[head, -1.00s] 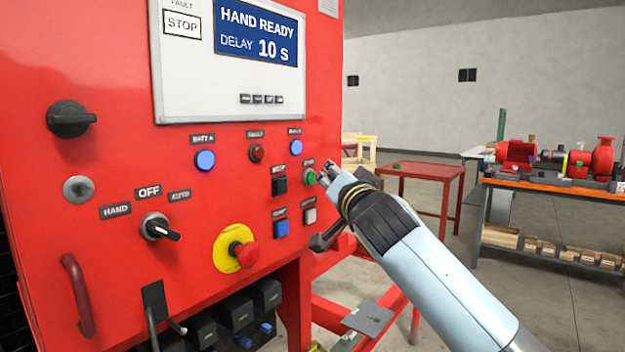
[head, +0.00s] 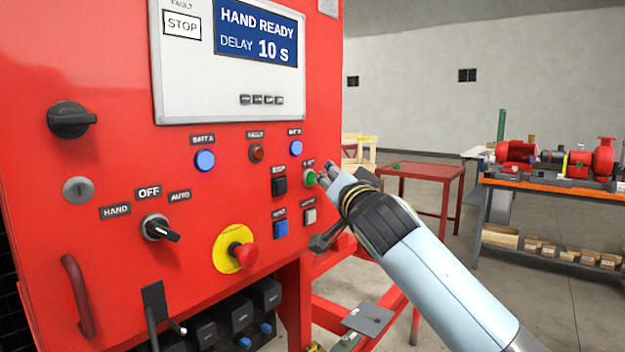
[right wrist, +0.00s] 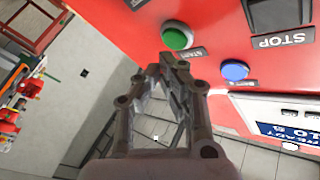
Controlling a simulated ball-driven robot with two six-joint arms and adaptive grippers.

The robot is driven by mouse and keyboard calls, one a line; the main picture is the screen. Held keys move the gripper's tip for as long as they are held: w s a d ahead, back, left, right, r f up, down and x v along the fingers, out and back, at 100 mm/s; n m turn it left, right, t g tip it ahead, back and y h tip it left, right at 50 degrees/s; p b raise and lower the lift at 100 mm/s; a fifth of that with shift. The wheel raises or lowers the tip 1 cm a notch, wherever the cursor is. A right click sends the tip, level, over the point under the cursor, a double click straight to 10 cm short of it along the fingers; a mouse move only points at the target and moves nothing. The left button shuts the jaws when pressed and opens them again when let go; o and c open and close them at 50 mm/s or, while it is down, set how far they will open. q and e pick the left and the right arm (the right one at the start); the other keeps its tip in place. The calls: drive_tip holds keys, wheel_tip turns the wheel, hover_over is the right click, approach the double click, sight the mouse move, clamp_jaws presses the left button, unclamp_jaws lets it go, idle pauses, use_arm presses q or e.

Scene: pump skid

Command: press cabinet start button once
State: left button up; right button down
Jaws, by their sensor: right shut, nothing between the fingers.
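The green start button (head: 309,177) sits on the right part of the red cabinet front (head: 110,30). In the right wrist view the green button (right wrist: 177,36) has a dark label beside it. My right gripper (head: 325,175) is shut and empty, its fingertips close beside the button. In the right wrist view the fingertips (right wrist: 172,60) lie just below the button; I cannot tell whether they touch it. The display (head: 258,35) reads HAND READY, DELAY 10 s. My left gripper is not in view.
A black stop button (head: 279,185) and a blue button (head: 281,229) are left of the start button. A red emergency knob (head: 245,254) on yellow and a selector switch (head: 158,229) stick out. A red table (head: 420,171) stands behind at right.

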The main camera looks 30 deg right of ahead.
drive_tip(key=shift+w, duration=0.1)
drive_tip(key=shift+w+a, duration=0.2)
drive_tip(key=shift+w, duration=0.15)
drive_tip(key=shift+w+a+b, duration=0.15)
drive_tip(key=shift+w+b, duration=0.2)
drive_tip(key=shift+b, duration=0.05)
idle(0.8)
drive_tip(key=shift+s, duration=0.2)
drive_tip(key=shift+s+d, duration=0.35)
drive_tip(key=shift+s, duration=0.25)
drive_tip(key=s, duration=0.1)
drive_tip(key=s+d, duration=0.1)
drive_tip(key=s, duration=0.1)
drive_tip(key=s+d+b, duration=0.1)
drive_tip(key=shift+s, duration=0.3)
drive_tip(key=shift+f, duration=0.1)
idle(0.8)
